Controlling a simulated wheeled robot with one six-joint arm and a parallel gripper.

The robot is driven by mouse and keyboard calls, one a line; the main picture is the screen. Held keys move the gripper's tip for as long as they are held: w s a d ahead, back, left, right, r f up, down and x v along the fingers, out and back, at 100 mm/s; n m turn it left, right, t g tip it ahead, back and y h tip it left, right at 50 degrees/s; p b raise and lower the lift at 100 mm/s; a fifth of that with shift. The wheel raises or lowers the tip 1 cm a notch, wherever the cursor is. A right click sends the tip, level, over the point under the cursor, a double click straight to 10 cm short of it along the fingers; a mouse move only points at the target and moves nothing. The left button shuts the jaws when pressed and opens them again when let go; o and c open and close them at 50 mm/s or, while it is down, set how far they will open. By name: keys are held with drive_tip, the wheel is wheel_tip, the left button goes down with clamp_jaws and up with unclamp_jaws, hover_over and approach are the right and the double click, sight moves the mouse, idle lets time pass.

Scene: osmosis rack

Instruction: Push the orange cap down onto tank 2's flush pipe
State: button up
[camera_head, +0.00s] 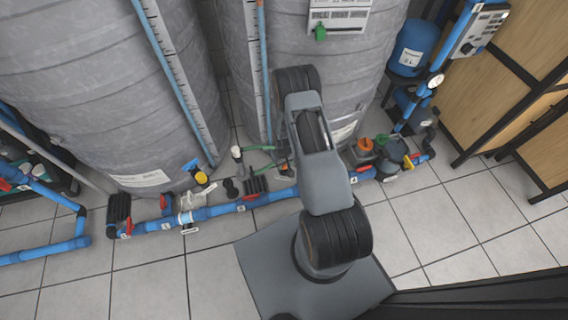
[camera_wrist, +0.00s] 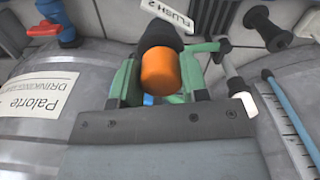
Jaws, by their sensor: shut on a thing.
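The orange cap (camera_wrist: 159,72) shows at the middle of the wrist view, between the green fingers of my gripper (camera_wrist: 159,82). The gripper is shut on it. A black pipe end (camera_wrist: 160,36) is in line with the cap and meets its far side in the picture. I cannot tell how far the cap sits on it. A white tag (camera_wrist: 192,14) reading FLUSH 2 is beside the black pipe. In the head view my arm hides the cap and most of the gripper; green parts show at the arm's left edge.
A thin pipe with a white end (camera_wrist: 243,104) stands close to the right finger. A black spool-shaped part (camera_wrist: 268,34) is farther right. Grey tanks (camera_head: 110,90) rise behind blue floor piping (camera_head: 225,208). An orange-topped fitting (camera_head: 365,146) is right of my arm. Tiled floor (camera_head: 110,280) is clear at front left.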

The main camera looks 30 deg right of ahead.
drive_tip(key=shift+f+b, duration=0.35)
drive_tip(key=shift+f, duration=0.05)
drive_tip(key=o, duration=1)
drive_tip(key=shift+c, duration=0.2)
drive_tip(key=shift+r, duration=0.15)
wheel_tip(320, 180, up, 14)
drive_tip(key=p, duration=0.4)
drive_tip(key=shift+f+p, duration=0.25)
drive_tip(key=shift+p, duration=0.1)
